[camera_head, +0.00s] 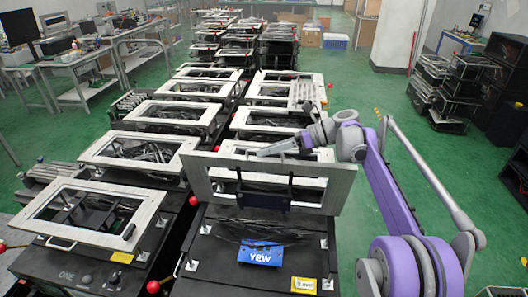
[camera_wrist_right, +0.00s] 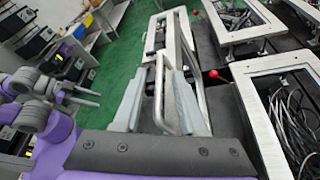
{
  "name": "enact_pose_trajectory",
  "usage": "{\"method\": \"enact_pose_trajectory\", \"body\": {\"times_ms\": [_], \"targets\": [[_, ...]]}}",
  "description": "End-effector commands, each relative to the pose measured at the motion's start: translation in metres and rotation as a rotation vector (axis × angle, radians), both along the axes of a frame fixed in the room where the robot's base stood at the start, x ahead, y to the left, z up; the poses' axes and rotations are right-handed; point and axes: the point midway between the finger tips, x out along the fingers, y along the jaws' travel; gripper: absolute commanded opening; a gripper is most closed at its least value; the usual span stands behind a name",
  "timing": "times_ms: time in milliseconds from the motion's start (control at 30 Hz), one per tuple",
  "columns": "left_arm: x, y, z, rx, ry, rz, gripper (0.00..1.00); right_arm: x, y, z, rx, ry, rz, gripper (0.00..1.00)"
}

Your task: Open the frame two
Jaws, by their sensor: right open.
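The grey rectangular frame (camera_head: 338,190) of the fixture with the blue YEW plate (camera_head: 262,254) stands raised, nearly upright. A small yellow label (camera_head: 304,285) is on that fixture's front, its text too small to read. My right gripper (camera_head: 272,150) is at the frame's top edge in the head view. In the wrist view my right gripper (camera_wrist_right: 163,103) is open, with a pale bar (camera_wrist_right: 159,90) of the frame between its fingers; contact cannot be told. My left gripper (camera_wrist_right: 88,98) shows only small, at the left of the wrist view; its opening is unclear.
A fixture marked ONE (camera_head: 66,277) with a flat-lying frame (camera_head: 88,254) stands to the left. Several similar fixtures run back in two rows. Red ball knobs (camera_head: 153,286) stick out beside the fixtures. Green floor (camera_head: 410,165) is clear to the right, before stacked racks (camera_head: 448,90).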

Motion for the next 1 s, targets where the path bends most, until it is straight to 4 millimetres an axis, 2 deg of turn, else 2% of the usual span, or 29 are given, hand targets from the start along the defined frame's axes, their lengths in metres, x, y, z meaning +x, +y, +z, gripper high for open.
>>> {"method": "enact_pose_trajectory", "body": {"times_ms": [200, 433, 633, 1000], "targets": [[-0.002, 0.000, -0.004, 0.000, 0.004, 0.000, 0.50, -0.002, -0.043, 0.013, -0.001, 0.001, -0.004, 0.41], [-0.002, 0.000, -0.003, 0.000, 0.004, 0.000, 0.50, -0.004, -0.078, 0.027, -0.001, 0.000, -0.002, 0.41], [-0.002, 0.000, -0.003, 0.000, 0.003, 0.000, 0.50, -0.006, -0.090, 0.031, 0.000, 0.000, -0.001, 0.41], [-0.002, 0.000, -0.003, 0.000, 0.003, 0.000, 0.50, -0.006, -0.090, 0.031, 0.000, 0.000, 0.000, 0.41]]}}
